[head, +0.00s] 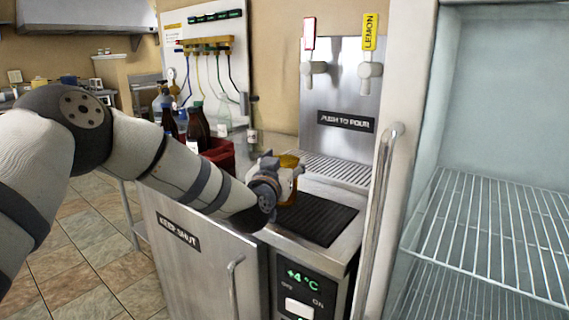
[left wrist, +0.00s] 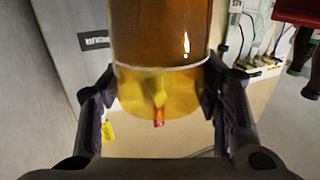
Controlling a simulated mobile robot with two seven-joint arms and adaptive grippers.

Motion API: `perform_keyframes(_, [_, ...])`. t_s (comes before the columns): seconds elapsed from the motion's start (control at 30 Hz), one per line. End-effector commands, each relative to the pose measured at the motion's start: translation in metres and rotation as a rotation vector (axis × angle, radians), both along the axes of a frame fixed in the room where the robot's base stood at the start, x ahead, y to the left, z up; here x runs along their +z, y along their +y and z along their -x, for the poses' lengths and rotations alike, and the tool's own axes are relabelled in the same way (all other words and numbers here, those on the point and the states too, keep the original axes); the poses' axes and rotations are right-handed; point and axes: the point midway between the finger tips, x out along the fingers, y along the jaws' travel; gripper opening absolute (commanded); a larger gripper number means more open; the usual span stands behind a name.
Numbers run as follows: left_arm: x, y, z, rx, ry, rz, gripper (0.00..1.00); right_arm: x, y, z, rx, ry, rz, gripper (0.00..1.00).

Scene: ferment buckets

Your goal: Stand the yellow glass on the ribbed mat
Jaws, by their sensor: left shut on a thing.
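The yellow glass (head: 289,162) is in my left gripper (head: 278,178), at the back left corner of the black ribbed mat (head: 322,219). The gripper partly hides the glass in the head view. I cannot tell there whether its base touches the mat. In the left wrist view the glass (left wrist: 160,35) sits between the two fingers of my left gripper (left wrist: 157,95), which are shut on its sides. Its contents look amber. My right gripper is not in view.
A steel dispenser (head: 340,95) with two taps and a metal drip grate (head: 335,168) stands behind the mat. Dark bottles (head: 198,130) and a red crate (head: 218,153) are at the left. A fridge handle (head: 383,205) rises close to the mat's right. Most of the mat is bare.

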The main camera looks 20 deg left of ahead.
Motion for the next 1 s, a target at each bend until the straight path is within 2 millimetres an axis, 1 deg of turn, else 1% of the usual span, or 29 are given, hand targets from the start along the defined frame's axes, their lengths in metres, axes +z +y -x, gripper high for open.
perform_keyframes(0.03, [0.002,0.0,0.0,0.0,-0.005,0.0,0.0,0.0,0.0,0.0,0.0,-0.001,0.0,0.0])
perform_keyframes(0.13, [-0.001,0.0,0.0,0.0,-0.004,-0.001,0.0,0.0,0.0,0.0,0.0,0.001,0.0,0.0])
perform_keyframes(0.17, [-0.003,0.0,0.0,0.0,-0.001,-0.001,0.6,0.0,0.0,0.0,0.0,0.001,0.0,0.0])
perform_keyframes(0.2, [-0.002,0.0,0.0,0.0,-0.002,-0.001,0.69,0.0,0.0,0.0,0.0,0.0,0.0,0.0])
perform_keyframes(0.23, [-0.002,0.0,0.0,0.0,-0.002,-0.001,0.76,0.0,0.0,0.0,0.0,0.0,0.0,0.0])
perform_keyframes(0.27, [-0.002,0.0,0.0,0.0,-0.002,-0.001,0.78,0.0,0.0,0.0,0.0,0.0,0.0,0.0])
perform_keyframes(0.53, [-0.002,0.0,0.0,0.0,-0.001,0.0,0.78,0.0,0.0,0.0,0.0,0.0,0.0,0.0])
perform_keyframes(0.63, [0.003,0.0,0.002,0.0,-0.002,0.001,0.78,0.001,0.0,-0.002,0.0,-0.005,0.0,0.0])
perform_keyframes(0.67, [0.005,0.0,0.007,0.0,-0.004,0.0,0.78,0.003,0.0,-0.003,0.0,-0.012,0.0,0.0])
perform_keyframes(0.77, [0.01,-0.002,0.029,-0.002,-0.009,0.0,0.78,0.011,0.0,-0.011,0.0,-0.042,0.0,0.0])
perform_keyframes(0.9, [0.013,-0.003,0.066,-0.003,-0.013,0.0,0.78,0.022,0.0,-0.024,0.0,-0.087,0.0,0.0])
perform_keyframes(1.0, [0.011,-0.004,0.091,-0.003,-0.012,0.0,0.78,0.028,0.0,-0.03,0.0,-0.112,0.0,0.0])
